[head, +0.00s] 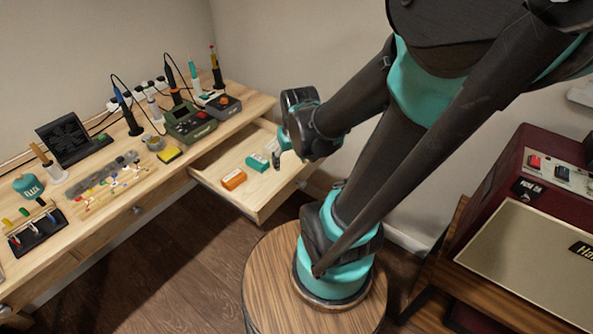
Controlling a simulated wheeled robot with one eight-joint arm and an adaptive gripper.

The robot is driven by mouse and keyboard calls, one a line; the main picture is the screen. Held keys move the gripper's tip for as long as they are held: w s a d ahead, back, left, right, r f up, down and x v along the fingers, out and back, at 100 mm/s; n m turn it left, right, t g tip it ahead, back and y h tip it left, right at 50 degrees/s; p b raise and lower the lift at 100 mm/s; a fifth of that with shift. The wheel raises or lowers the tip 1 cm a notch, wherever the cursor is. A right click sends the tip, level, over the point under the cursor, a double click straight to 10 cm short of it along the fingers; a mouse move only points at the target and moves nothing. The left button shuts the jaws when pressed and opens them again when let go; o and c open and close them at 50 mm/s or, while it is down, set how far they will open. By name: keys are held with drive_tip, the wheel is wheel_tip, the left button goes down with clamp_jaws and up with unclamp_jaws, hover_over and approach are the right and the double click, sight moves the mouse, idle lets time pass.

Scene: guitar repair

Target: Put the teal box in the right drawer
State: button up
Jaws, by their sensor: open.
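The right drawer (236,196) of the wooden workbench is pulled open. The teal box (257,162) lies on the drawer floor, toward its right side. An orange box (233,179) lies in the same drawer, to the left of and nearer than the teal box. My gripper (277,157) is open over the right part of the drawer, just right of the teal box, with its fingers pointing down. The teal box is not between the fingers as far as I can see. My wrist and gripper hide the drawer's far right part.
The benchtop holds a yellow sponge (169,154), a green meter (190,124), soldering tools and a parts tray. A round wooden stool top (262,290) is below my arm. A dark red amplifier (500,185) stands at the right. The drawer's left front floor is bare.

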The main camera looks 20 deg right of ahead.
drive_tip(key=shift+m+t, duration=0.3)
drive_tip(key=shift+m, duration=0.2)
drive_tip(key=s, duration=0.1)
drive_tip(key=s+f, duration=0.1)
drive_tip(key=s, duration=0.1)
drive_tip(key=shift+s+d+f, duration=0.15)
drive_tip(key=shift+s+d, duration=0.2)
drive_tip(key=shift+d, duration=0.05)
drive_tip(key=shift+c, duration=0.3)
